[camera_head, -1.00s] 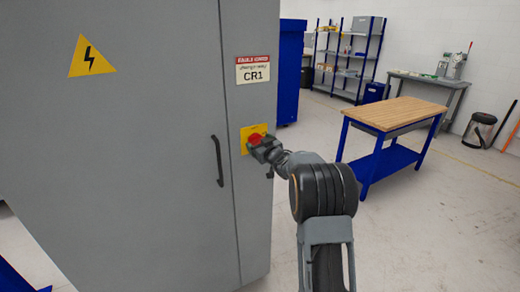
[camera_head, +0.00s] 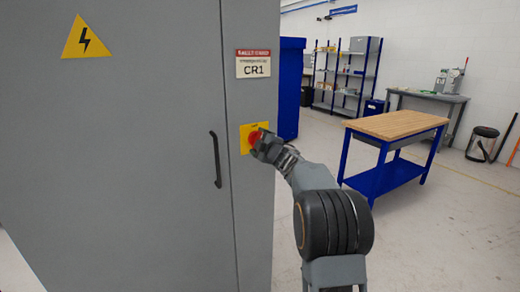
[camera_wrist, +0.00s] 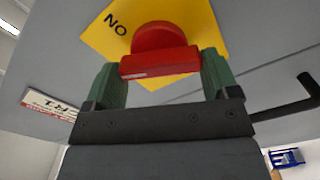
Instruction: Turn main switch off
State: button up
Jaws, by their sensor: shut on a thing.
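The main switch is a red rotary handle (camera_head: 254,138) on a yellow plate (camera_head: 245,141), fixed to the grey cabinet below the CR1 label. In the wrist view the red handle (camera_wrist: 160,62) sits between the two green fingers, and the yellow plate (camera_wrist: 215,22) shows dark lettering, upside down, beside the knob. My gripper (camera_wrist: 160,74) is shut on the handle, with one finger at each end of its bar. In the head view my gripper (camera_head: 265,145) covers part of the switch.
The cabinet door has a black handle (camera_head: 216,160) left of the switch and a yellow warning triangle (camera_head: 86,38). A wood-topped workbench (camera_head: 395,125) stands to the right. A blue cabinet (camera_head: 290,85) and shelves (camera_head: 345,75) stand behind. Floor between is clear.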

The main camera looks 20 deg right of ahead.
jog(key=n+b, duration=0.2)
jog(key=n, duration=0.2)
jog(key=shift+f+n+b, duration=0.15)
jog(key=shift+n+b, duration=0.2)
jog(key=shift+n, duration=0.35)
jog(key=o, duration=0.8)
jog(key=s+d+b, duration=0.1)
jog(key=s+b, duration=0.1)
jog(key=s, duration=1.1)
jog(key=shift+s+d, duration=0.25)
jog(key=shift+s, duration=0.1)
